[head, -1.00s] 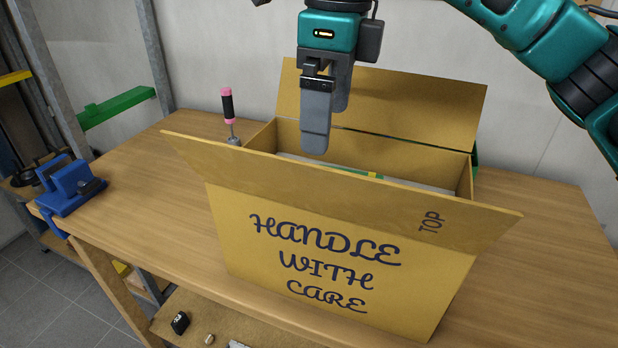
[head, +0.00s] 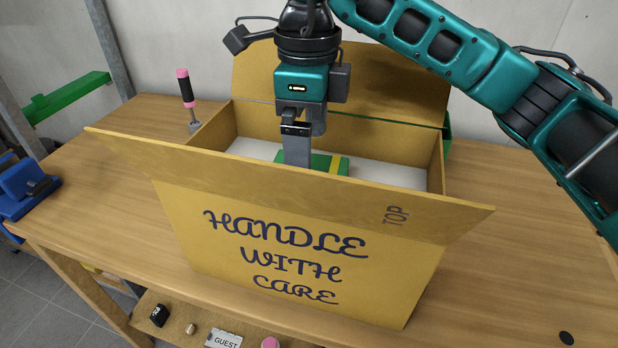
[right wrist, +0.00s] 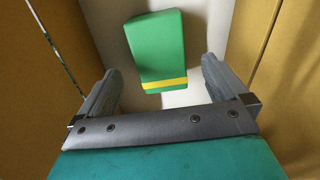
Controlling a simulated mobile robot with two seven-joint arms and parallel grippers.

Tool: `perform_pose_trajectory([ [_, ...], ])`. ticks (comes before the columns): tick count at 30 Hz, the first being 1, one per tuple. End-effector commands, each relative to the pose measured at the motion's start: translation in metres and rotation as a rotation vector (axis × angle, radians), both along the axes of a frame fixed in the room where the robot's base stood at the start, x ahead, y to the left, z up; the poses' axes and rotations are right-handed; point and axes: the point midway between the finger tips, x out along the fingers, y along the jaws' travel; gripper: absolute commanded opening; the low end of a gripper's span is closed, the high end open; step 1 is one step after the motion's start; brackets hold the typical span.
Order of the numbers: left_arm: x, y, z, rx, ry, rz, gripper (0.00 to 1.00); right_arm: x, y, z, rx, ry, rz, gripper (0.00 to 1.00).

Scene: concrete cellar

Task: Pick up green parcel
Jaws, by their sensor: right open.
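The green parcel (head: 328,161), a block with a yellow band, lies inside the open cardboard box (head: 290,240) on its pale bottom. The box front hides its lower part in the head view. In the right wrist view the parcel (right wrist: 157,48) lies ahead of the fingertips, between their lines, with its banded end nearer. My right gripper (head: 300,160) points down into the box above the parcel. In the right wrist view the right gripper (right wrist: 160,78) is open, a finger at each side, with nothing between them. My left gripper is not in view.
The box's front flap (head: 280,185) leans outward and its back flap (head: 400,85) stands up. A pink and black screwdriver (head: 186,98) stands left of the box. A blue tool (head: 25,185) sits at the table's (head: 110,190) left edge. The table right of the box is mostly clear.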

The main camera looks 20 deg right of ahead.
Motion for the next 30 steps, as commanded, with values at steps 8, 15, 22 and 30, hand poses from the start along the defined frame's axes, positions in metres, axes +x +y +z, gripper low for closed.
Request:
perform_pose_trajectory([
  [8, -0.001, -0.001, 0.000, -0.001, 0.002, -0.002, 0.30, -0.001, -0.001, -0.035, 0.000, 0.004, 0.002, 1.00],
  [15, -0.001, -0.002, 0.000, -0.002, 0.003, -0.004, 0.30, -0.001, -0.001, -0.050, 0.000, 0.000, 0.001, 1.00],
  [22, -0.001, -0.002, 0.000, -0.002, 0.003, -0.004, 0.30, -0.001, -0.001, -0.050, 0.000, 0.000, 0.001, 0.94],
  [30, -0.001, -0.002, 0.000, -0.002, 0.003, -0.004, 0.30, -0.001, -0.001, -0.049, 0.000, 0.000, 0.001, 0.68],
])
